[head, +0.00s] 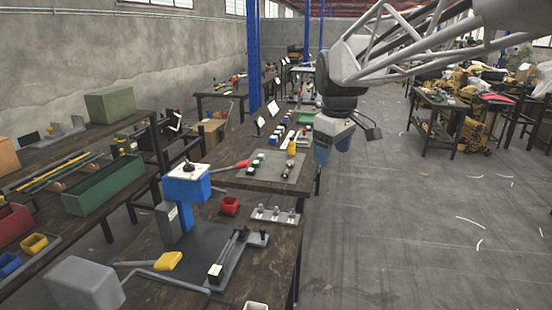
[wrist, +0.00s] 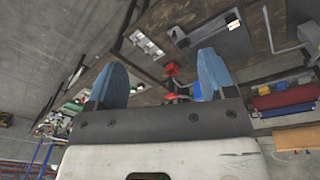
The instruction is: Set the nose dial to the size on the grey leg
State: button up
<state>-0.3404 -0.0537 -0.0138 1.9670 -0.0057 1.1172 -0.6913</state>
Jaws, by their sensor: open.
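The blue press (head: 185,190) stands on the dark bench at lower left in the head view. Its white top plate carries a small black dial (head: 188,167), whose setting is too small to read. A red-ended lever (head: 242,164) points right from its head. A grey bar-like part with a white tag (head: 215,271) lies on the dark base plate; I cannot tell whether it is the grey leg, nor read the tag. My gripper (head: 333,148) is open and empty, high up and right of the press. In the wrist view my gripper (wrist: 161,80) shows two spread blue fingers.
A grey tray with several pegs (head: 275,216) and a red cup (head: 229,206) sit beside the press. A yellow-ended handle (head: 168,261) lies in front. A green bin (head: 103,185) stands on the left bench.

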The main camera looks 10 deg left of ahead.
jog(key=w+a+n, duration=0.4)
jog(key=w+a, duration=0.3)
jog(key=a, duration=0.4)
jog(key=n+g, duration=0.1)
jog(key=n, duration=0.9)
send_over(188, 162)
jog(key=d, duration=0.1)
notch_tip(188, 162, down, 8)
jog(key=shift+d+f, duration=0.1)
jog(key=shift+s+a+f, duration=0.1)
jog(key=shift+a+f, duration=0.15)
jog(key=shift+a, duration=0.35)
jog(key=shift+f, duration=3.9)
